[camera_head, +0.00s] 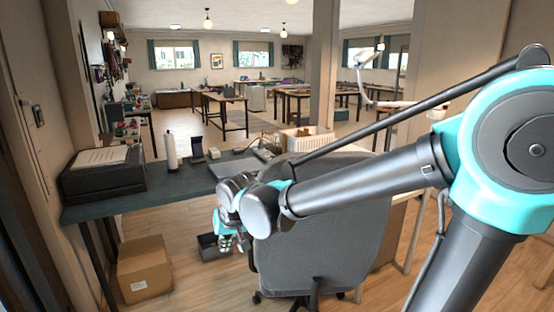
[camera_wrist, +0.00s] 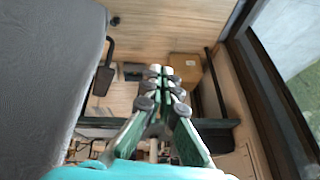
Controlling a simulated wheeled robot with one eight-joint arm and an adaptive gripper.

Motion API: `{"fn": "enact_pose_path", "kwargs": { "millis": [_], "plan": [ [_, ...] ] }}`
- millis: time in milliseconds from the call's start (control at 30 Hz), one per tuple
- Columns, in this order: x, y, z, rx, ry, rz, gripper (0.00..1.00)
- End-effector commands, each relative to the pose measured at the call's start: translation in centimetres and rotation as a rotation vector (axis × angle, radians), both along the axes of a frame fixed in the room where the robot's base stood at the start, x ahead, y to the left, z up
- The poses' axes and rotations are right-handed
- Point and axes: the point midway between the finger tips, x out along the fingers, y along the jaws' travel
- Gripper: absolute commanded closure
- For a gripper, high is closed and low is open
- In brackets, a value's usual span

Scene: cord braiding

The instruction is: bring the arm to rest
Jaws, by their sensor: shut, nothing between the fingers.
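My gripper (camera_head: 230,244) hangs at the end of my arm in the head view, pointing down in front of the dark desk (camera_head: 135,203). It is beside the left edge of a grey office chair (camera_head: 325,235). In the wrist view my gripper (camera_wrist: 161,71) has its green fingers closed together at the tips, with nothing held. The chair (camera_wrist: 45,80) fills the left of that view, apart from the fingers. My arm reaches across the head view from the right, in front of the chair back.
A cardboard box (camera_head: 145,270) stands on the floor at the left, and a dark bin (camera_head: 210,247) is behind my gripper. The desk bears a black printer (camera_head: 105,178), a white roll (camera_head: 170,152) and a laptop (camera_head: 232,169).

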Motion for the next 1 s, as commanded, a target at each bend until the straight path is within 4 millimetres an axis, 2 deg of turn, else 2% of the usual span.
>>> {"fn": "enact_pose_path", "kwargs": {
  "millis": [33, 133, 267, 433, 600, 700, 800, 1000],
  "plan": [
    [0.9, -2.9, -0.7, -0.008, 0.001, -0.035, 1.00],
    [1.8, -7.9, -2.0, -0.028, 0.003, -0.081, 1.00],
    [2.0, -14.1, -3.8, -0.051, 0.010, -0.140, 1.00],
    [0.9, -21.5, -6.1, -0.076, 0.021, -0.217, 1.00],
    [-1.6, -28.1, -8.5, -0.100, 0.037, -0.292, 1.00],
    [-3.4, -31.0, -9.8, -0.109, 0.046, -0.331, 1.00],
    [-5.0, -33.1, -10.9, -0.117, 0.053, -0.361, 1.00],
    [-6.8, -34.9, -11.9, -0.124, 0.061, -0.388, 1.00]
  ]
}}
